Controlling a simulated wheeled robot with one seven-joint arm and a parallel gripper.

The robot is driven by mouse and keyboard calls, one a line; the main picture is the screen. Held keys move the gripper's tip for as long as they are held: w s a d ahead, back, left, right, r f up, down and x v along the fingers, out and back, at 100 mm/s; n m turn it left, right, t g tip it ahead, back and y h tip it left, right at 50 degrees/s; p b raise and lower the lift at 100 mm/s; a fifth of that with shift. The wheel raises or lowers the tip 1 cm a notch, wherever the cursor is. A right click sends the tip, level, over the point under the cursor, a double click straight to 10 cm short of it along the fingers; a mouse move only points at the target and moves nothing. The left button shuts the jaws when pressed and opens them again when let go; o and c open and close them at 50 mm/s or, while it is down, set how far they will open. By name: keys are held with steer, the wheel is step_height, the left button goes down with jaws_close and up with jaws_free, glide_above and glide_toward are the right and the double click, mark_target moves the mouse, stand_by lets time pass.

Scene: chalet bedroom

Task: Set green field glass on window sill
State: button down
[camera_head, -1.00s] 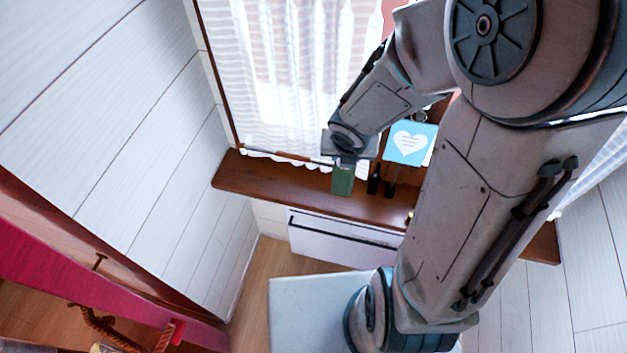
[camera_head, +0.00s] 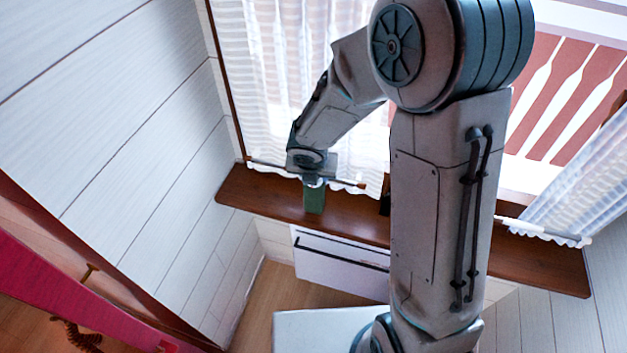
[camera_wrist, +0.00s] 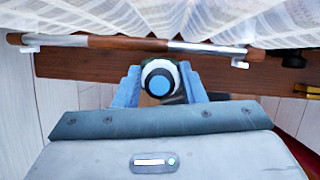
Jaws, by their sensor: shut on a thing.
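The green field glass (camera_head: 314,199) hangs upright below my gripper (camera_head: 313,179) in the head view, in front of the left part of the brown window sill (camera_head: 350,222). Whether its lower end touches the sill cannot be told. In the wrist view my gripper (camera_wrist: 160,87) is shut on the field glass (camera_wrist: 159,80), whose round end with a blue centre shows between the two fingers. The sill (camera_wrist: 90,66) runs across behind it.
A curtain rod (camera_head: 345,182) and white sheer curtain (camera_head: 270,90) stand close behind my gripper. A white panelled wall (camera_head: 130,130) closes the left side. A dark object (camera_head: 385,195) is partly hidden by my arm. The sill's right part (camera_head: 535,265) looks bare.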

steer(key=shift+f, duration=0.7)
steer(key=shift+f+b, duration=0.25)
steer(key=shift+b, duration=0.05)
steer(key=c, duration=0.9)
jaws_free()
steer(key=shift+r, duration=0.1)
steer(key=shift+r, duration=0.1)
